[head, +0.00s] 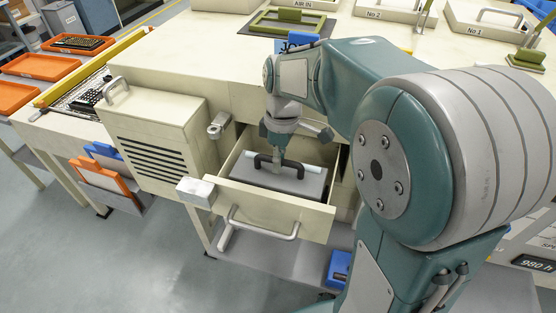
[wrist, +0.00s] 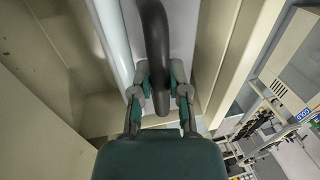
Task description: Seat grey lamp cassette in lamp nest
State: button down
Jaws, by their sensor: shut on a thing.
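The grey lamp cassette (head: 282,180) lies inside an open cream drawer (head: 280,208) in the head view, with a black arched handle on top. White tube ends show at its edges. My gripper (head: 277,168) reaches down into the drawer and is shut on the cassette's handle. In the wrist view my gripper (wrist: 160,92) has its two fingers on either side of the dark handle (wrist: 155,40), with the pale cassette (wrist: 182,50) below. The drawer walls stand close around the cassette. I cannot tell whether the cassette is fully down on the drawer's floor.
A louvred cream door (head: 155,140) with a handle stands open left of the drawer. A small latch block (head: 195,192) sits at the drawer's front left corner. A yellow-edged conveyor (head: 85,75) and orange trays (head: 45,66) are at the far left. The floor at lower left is clear.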

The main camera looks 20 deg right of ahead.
jog(key=shift+f, duration=1.7)
dwell(1.3)
jog(key=c, duration=0.5)
grip_release()
jog(key=shift+c, duration=0.2)
notch_tip(320, 180, up, 9)
jog(key=shift+f, duration=0.1)
